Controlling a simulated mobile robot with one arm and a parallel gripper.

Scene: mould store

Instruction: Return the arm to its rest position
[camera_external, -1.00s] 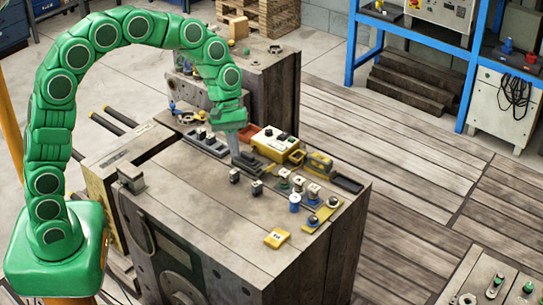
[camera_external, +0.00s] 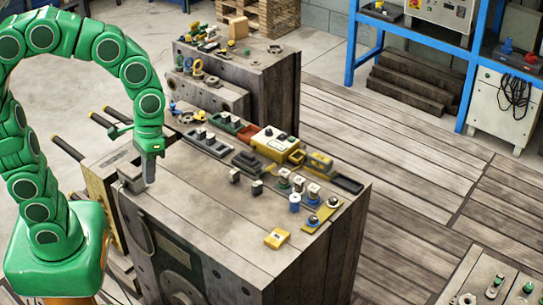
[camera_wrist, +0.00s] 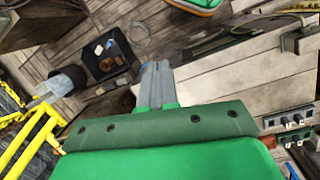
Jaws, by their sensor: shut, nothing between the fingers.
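My green arm arches up from its base at the left of the external view. My gripper (camera_external: 150,172) points down, above the left edge of the near block's top, close to a small grey block (camera_external: 131,178) there. Its grey fingers are shut with nothing between them. In the wrist view the fingers (camera_wrist: 156,85) lie together, with the pale worktop (camera_wrist: 240,75) to their right and the floor beyond. Whether the fingertips touch anything cannot be told.
The near block's top (camera_external: 215,210) holds a yellow control box (camera_external: 271,144), a yellow tag (camera_external: 277,238), dark cubes (camera_external: 257,187) and several small fittings. Its front left area is clear. A second block (camera_external: 270,85) stands behind. A blue rack (camera_external: 352,40) is at the back right.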

